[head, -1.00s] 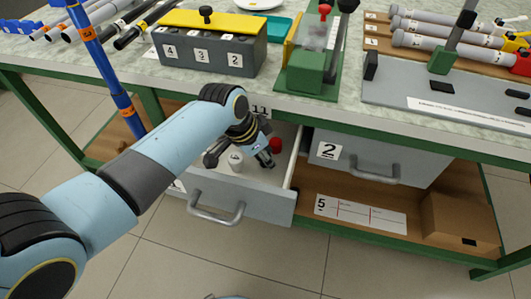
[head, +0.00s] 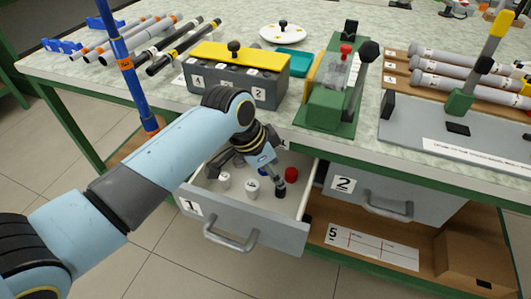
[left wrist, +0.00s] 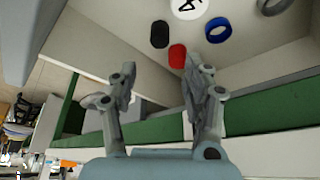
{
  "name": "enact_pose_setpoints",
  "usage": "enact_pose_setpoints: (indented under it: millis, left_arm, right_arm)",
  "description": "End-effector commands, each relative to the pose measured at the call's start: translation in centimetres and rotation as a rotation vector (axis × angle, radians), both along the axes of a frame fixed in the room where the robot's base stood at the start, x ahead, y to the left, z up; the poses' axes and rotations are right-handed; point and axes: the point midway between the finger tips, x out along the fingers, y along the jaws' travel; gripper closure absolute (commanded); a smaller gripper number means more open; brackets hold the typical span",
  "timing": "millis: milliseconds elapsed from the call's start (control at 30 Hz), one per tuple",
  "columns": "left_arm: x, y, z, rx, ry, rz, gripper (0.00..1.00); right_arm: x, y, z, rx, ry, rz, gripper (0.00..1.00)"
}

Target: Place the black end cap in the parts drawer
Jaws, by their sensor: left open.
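The parts drawer (head: 235,229), marked 1, is pulled open below the bench. The black end cap (head: 280,191) is inside it, next to a red cap (head: 291,174). In the left wrist view the black cap (left wrist: 160,34) lies just beyond my fingertips, apart from them, beside the red cap (left wrist: 177,56). My left gripper (head: 272,178) reaches down into the drawer, above the black cap. In the left wrist view its fingers (left wrist: 162,85) are spread with nothing between them. My right gripper is not in view.
White caps (head: 252,188) also lie in the drawer, with a blue ring (left wrist: 218,30) and a grey ring in the wrist view. Drawer 2 (head: 385,190) is shut. A blue upright pole (head: 125,65) stands left of my arm. The bench edge overhangs the drawer.

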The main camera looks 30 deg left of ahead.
Motion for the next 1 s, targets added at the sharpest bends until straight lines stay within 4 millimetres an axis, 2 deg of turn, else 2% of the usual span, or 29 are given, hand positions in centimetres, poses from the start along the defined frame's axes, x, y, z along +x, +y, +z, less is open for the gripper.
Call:
enact_pose_setpoints:
  millis: [33,100,300,1000]
  left_arm:
    - [-0.4,0.3,1.5,0.002,-0.004,-0.001,0.51]
    - [-0.8,0.6,2.7,0.001,-0.002,0.000,0.51]
    - [-1.7,1.0,4.9,0.000,0.000,-0.001,0.51]
    - [-1.9,1.1,5.2,-0.001,0.002,0.001,0.51]
  right_arm:
    - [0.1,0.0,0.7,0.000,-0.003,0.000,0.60]
    - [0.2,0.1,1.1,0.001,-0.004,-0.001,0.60]
    - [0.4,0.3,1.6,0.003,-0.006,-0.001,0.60]
    - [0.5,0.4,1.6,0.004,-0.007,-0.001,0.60]
